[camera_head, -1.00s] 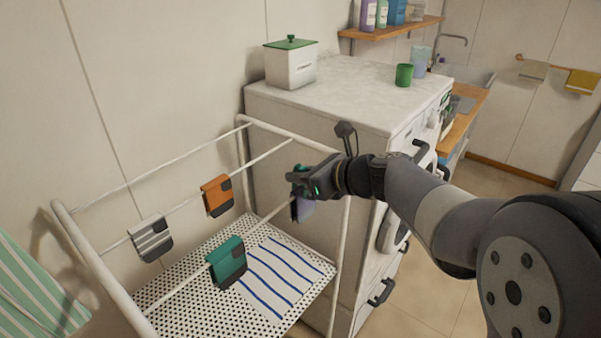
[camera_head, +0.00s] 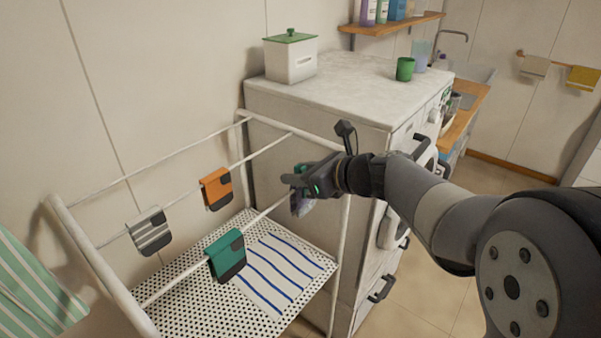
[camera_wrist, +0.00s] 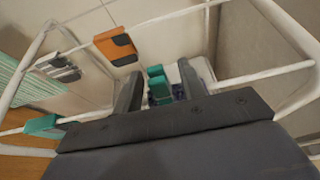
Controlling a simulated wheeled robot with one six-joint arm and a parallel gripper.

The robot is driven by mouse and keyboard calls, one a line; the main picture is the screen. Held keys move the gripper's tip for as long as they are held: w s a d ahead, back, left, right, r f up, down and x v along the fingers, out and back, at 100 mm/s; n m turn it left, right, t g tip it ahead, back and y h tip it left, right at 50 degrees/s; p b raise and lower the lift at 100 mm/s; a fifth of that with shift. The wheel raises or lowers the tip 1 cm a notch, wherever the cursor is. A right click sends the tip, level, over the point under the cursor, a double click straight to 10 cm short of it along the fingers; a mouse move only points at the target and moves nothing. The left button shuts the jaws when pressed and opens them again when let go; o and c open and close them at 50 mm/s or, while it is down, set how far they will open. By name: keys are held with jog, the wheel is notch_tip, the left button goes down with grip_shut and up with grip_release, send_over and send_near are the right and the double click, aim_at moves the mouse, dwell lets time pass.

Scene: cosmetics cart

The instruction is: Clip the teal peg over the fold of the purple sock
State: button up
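The purple sock (camera_head: 301,206) hangs at the far end of the front rail of the white rack, just under my gripper (camera_head: 297,183). The gripper covers its top in the head view. In the wrist view, the teal peg (camera_wrist: 160,93) sits between my two fingers (camera_wrist: 162,82), with a visible gap on its right side. Dark purple cloth (camera_wrist: 178,92) shows beside and below the peg. The fingers look spread apart and not closed on the peg. I cannot tell how deeply the peg sits over the fold.
A teal sock (camera_head: 227,256) hangs on the same rail; an orange sock (camera_head: 216,188) and a grey striped sock (camera_head: 149,232) hang on the rail behind. A striped cloth (camera_head: 275,272) lies on the perforated shelf. The white machine (camera_head: 340,100) stands close behind my gripper.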

jog(key=v, duration=1)
jog(key=shift+s+d+b, duration=0.25)
jog(key=shift+s+b, duration=0.05)
jog(key=shift+b, duration=0.15)
jog(key=shift+r, duration=0.15)
jog(key=x, duration=0.3)
jog(key=p+x, duration=0.1)
jog(key=x, duration=0.6)
jog(key=shift+w+a+r+p, duration=0.25)
jog(key=shift+w+a+p, duration=0.1)
jog(key=shift+r+p, duration=0.5)
jog(key=shift+r, duration=0.2)
jog(key=shift+d+f, duration=0.1)
